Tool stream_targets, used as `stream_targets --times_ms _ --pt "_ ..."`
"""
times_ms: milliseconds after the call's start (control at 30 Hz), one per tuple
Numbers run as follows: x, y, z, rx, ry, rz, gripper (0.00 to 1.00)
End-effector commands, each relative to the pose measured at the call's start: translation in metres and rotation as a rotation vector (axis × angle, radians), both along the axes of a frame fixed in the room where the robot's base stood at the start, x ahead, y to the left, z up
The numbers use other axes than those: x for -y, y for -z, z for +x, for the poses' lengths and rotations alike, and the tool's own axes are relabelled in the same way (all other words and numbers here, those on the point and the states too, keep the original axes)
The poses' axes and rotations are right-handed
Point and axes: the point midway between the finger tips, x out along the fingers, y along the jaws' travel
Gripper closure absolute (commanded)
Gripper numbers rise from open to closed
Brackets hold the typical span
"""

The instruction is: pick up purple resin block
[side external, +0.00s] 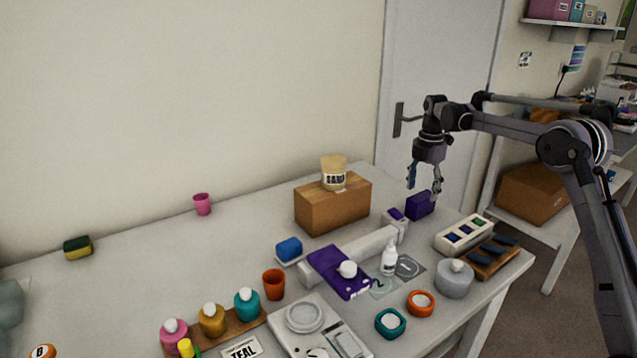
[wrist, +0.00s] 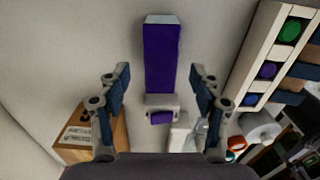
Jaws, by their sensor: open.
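The purple resin block (side external: 420,205) stands on the table near the back right, below my gripper (side external: 424,187). My gripper is open and empty, with its fingers pointing down above the block. In the wrist view the block (wrist: 161,58) is a long purple shape with a pale end at the top. It lies along the middle, between and beyond the open fingertips (wrist: 160,75). I see no contact between fingers and block.
A small pale piece with a purple face (wrist: 161,114) sits close to the block. A cardboard box (side external: 333,205) with a labelled tub stands to the left. A pale tray of coloured samples (side external: 464,234) lies to the right. Bottles and cups crowd the front; the back left is mostly clear.

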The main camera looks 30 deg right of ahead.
Motion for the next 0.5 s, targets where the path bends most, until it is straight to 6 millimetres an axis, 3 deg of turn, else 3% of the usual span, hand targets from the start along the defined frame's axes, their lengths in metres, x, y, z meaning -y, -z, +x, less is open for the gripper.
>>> stream_targets --times_ms 233,500 --pt "0.004 0.034 -0.001 0.000 0.000 0.000 0.36" --pt "0.004 0.041 -0.001 0.001 0.000 0.000 0.36"
